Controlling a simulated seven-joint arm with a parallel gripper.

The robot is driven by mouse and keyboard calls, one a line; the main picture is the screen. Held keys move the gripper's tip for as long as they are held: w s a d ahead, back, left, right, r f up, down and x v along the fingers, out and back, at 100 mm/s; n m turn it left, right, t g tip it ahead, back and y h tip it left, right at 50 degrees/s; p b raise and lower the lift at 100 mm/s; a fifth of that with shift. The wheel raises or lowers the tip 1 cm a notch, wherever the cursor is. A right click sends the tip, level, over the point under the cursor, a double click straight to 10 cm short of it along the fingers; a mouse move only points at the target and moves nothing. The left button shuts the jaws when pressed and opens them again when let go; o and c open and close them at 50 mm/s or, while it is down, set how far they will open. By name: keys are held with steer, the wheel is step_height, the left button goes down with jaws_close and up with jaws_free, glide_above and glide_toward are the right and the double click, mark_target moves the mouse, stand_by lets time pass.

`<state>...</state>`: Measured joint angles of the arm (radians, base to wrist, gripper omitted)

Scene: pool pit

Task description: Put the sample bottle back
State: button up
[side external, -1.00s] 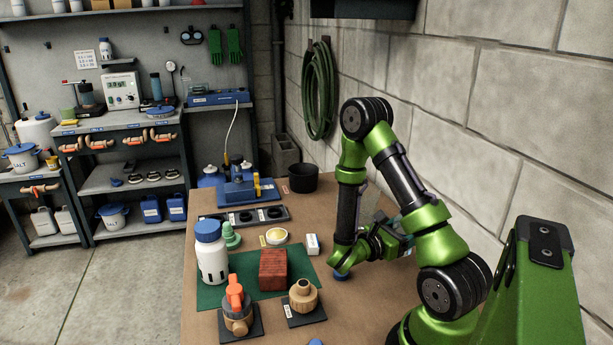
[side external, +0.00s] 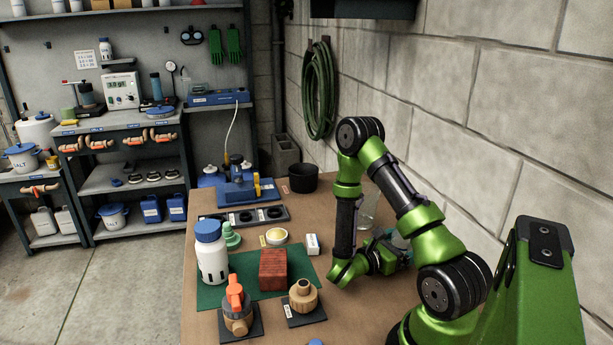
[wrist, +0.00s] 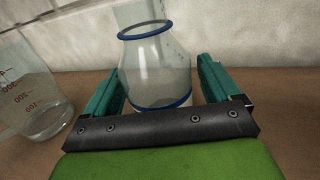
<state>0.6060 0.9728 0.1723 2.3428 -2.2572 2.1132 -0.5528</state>
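A clear bottle-shaped vessel (wrist: 155,75) with blue rings at its neck and lower body stands upright in the wrist view; it looks like the sample bottle. My gripper (wrist: 161,62) has its two teal fingers apart, one on each side of the vessel. A gap shows at the right finger; the left finger is close to the glass, and I cannot tell if it touches. In the side view my gripper (side external: 400,248) is low over the table's right side, partly hidden by my arm. A clear glass (side external: 368,204) shows just behind the arm.
A clear beaker (wrist: 35,95) with red marks stands left of the fingers. A wall is close behind. On the table (side external: 330,320) are a white blue-capped bottle (side external: 211,258), a red block (side external: 273,269), an orange-handled valve (side external: 236,308) and a black pot (side external: 303,178).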

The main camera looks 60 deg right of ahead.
steer(key=shift+w+a+r, duration=0.15)
steer(key=shift+w+a, duration=0.05)
steer(key=v, duration=0.3)
step_height(320, 180, up, 5)
steer(key=shift+s+d+r, duration=0.15)
steer(key=shift+d+r, duration=0.05)
steer(key=shift+a+r, duration=0.1)
steer(key=shift+r, duration=0.8)
steer(key=w+a+r+m+t+y, duration=0.25)
steer(key=a+m+t+y, duration=0.35)
steer(key=a+m+y, duration=0.75)
steer(key=w+a+r+m+t+y, duration=0.1)
steer(key=w+a+r+t+y, duration=0.1)
steer(key=a+r+t, duration=0.3)
steer(key=w+a+r+m+t+y, duration=0.1)
steer(key=w+a+r+t+y, duration=0.1)
steer(key=w+a+r+t, duration=0.3)
steer(key=a+r, duration=0.1)
steer(key=a, duration=0.3)
steer(key=shift+a+r, duration=0.2)
